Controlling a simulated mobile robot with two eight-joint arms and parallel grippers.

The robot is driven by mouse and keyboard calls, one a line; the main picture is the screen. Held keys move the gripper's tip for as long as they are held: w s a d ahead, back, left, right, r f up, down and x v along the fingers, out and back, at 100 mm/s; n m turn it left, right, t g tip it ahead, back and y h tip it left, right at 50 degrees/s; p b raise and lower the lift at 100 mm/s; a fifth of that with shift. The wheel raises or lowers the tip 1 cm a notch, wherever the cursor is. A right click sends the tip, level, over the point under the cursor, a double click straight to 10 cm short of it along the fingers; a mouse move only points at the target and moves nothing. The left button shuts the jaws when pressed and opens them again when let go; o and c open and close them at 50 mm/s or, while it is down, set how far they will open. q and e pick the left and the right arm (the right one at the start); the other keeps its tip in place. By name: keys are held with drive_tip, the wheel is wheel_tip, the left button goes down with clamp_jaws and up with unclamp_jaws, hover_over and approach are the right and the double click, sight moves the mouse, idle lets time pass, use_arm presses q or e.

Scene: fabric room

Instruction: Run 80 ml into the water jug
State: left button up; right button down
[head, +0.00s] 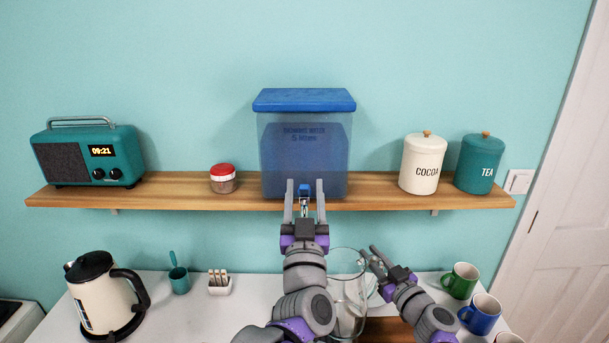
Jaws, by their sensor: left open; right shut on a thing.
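The water dispenser (304,150), a clear tank with a blue lid and blue-tinted contents, stands on the wooden shelf. Its small tap with a blue top (304,190) is at the bottom front. My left gripper (305,186) is open, with one finger on each side of the tap; I cannot tell whether they touch it. The clear glass water jug (346,264) is low in front, right of my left arm, which hides part of it. My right gripper (374,262) is shut on the jug at its right side. The jug's water level cannot be made out.
On the shelf (380,204) are a teal radio (88,155), a red-lidded jar (223,178), and cocoa (422,163) and tea (479,163) canisters. On the white counter (190,320) are a kettle (98,295), a teal cup (180,280), a small rack (219,287) and mugs (460,281).

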use_arm(q)
drive_tip(key=shift+x, duration=2.15)
drive_tip(key=shift+c, duration=0.3)
clamp_jaws()
